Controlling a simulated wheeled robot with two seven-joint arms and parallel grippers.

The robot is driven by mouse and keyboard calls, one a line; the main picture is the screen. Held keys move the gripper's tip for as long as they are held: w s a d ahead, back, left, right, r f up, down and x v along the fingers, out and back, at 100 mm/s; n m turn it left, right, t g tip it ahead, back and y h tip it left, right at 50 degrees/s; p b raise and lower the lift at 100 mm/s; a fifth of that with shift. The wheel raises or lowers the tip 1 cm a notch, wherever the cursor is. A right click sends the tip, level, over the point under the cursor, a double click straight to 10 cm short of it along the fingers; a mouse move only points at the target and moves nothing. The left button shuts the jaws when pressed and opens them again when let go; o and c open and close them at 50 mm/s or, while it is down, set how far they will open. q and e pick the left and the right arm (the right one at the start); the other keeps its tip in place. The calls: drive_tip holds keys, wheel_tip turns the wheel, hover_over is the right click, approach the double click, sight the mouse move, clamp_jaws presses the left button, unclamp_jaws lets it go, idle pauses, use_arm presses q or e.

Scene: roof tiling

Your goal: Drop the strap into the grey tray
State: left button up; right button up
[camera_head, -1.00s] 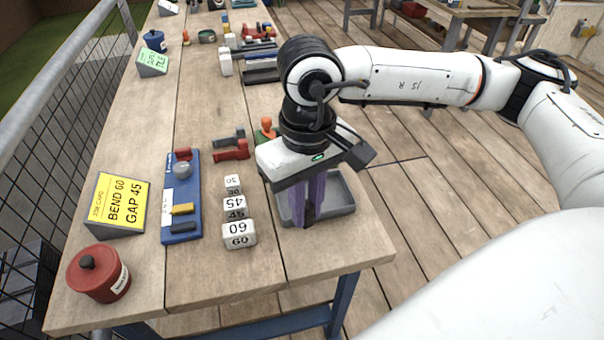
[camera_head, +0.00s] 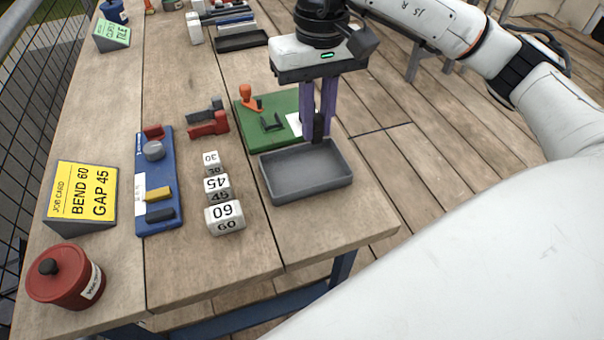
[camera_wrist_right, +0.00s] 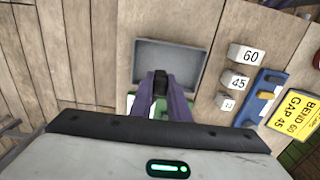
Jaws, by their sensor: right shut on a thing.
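The grey tray (camera_head: 283,192) lies empty on the bench near its right edge, and it also shows in the right wrist view (camera_wrist_right: 190,55). My right gripper (camera_head: 319,118) points down at the tray's back edge. Its purple fingers are shut on a small dark piece, seemingly the strap (camera_head: 319,127). In the right wrist view the strap (camera_wrist_right: 160,84) sits between the fingertips (camera_wrist_right: 160,90) and overlaps the tray's near edge. Its height above the tray is hard to tell. My left gripper is not in view.
A green board (camera_head: 257,132) with an orange-handled tool (camera_head: 250,98) lies behind the tray. White number blocks (camera_head: 225,216), a blue board (camera_head: 155,209), a yellow job card (camera_head: 84,193) and a red pot (camera_head: 64,277) stand to the left. Bare bench lies in front of the tray.

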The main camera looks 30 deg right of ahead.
drive_tip(key=shift+f+b, duration=0.6)
drive_tip(key=shift+f, duration=0.85)
drive_tip(key=o, duration=0.9)
wheel_tip(320, 180, up, 10)
drive_tip(key=shift+r+p, duration=0.2)
drive_tip(key=shift+p, duration=0.95)
